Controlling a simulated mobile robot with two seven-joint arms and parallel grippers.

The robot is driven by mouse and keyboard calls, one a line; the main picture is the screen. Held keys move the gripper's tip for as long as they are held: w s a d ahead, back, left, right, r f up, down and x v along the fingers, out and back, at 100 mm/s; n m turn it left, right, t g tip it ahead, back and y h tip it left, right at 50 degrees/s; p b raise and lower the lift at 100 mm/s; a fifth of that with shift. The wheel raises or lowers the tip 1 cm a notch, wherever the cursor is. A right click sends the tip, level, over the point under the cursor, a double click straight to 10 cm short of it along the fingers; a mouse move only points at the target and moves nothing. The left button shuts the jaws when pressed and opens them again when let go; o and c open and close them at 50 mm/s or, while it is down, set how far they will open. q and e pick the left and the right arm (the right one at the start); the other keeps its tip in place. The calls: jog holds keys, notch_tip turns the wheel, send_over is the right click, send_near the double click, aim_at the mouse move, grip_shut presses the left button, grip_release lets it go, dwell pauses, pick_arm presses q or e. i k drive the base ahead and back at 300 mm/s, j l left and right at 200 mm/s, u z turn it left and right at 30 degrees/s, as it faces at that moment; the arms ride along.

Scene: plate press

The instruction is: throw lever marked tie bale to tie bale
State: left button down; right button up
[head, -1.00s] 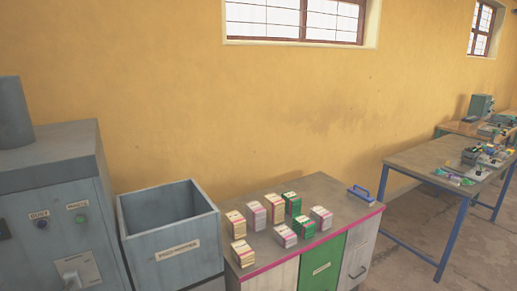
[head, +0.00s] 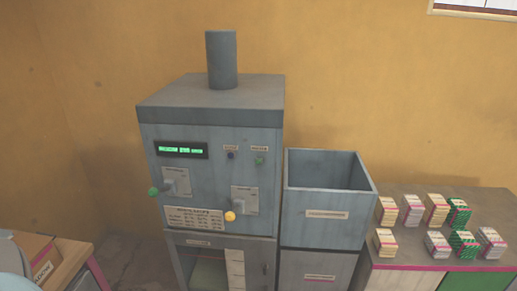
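A grey press machine (head: 208,145) stands against the wall in the head view. On its front are two lever plates. The left lever ends in a green knob (head: 153,191), out to the left of its plate (head: 177,181). The right lever ends in a yellow knob (head: 230,216), low at the left of its plate (head: 245,199). The lever labels are too small to read, so I cannot tell which is marked tie bale. Neither of my grippers is in view.
A lit green display (head: 180,150) and two small buttons sit above the levers. A grey open bin (head: 327,215) stands right of the machine. A table (head: 402,262) with several small bundles is further right. A labelled carton (head: 36,260) is at lower left.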

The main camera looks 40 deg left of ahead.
aim_at(153, 192)
jog(key=u, duration=1.9)
jog(key=i+l+z, duration=0.1)
